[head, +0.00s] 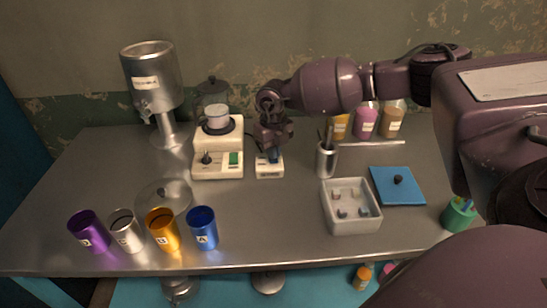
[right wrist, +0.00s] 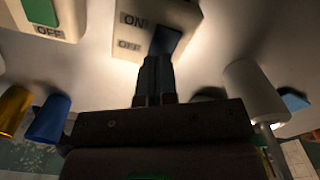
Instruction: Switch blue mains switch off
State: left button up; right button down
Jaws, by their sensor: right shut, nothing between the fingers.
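The mains switch is a small cream box (head: 269,172) on the table, right of the hotplate unit. In the right wrist view its box (right wrist: 148,22) carries the labels ON and OFF, and its blue rocker (right wrist: 165,42) sits beside them. My right gripper (head: 272,150) is over this box, pointing down. In the right wrist view its fingers (right wrist: 157,62) are shut together and empty, with the tips at the OFF end of the blue rocker. The fingers cover part of the rocker, and I cannot tell whether they touch it. My left gripper is not in view.
The cream hotplate unit (head: 217,165) with a green switch (head: 236,158) stands close on the left. Coloured cups, including a blue one (head: 202,228), stand front left.

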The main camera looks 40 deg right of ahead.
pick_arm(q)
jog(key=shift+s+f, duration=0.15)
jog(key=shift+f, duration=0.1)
pick_arm(e)
jog(key=shift+f, duration=0.8)
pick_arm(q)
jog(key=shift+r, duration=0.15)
pick_arm(e)
jog(key=shift+r, duration=0.15)
jog(key=shift+r, duration=0.55)
jog(key=shift+r+p, duration=1.85)
jog(key=shift+r, duration=1.05)
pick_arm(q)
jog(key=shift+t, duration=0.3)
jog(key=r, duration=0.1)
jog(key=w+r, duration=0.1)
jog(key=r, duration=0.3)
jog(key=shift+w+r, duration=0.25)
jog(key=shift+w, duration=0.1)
pick_arm(e)
jog(key=shift+f, duration=0.1)
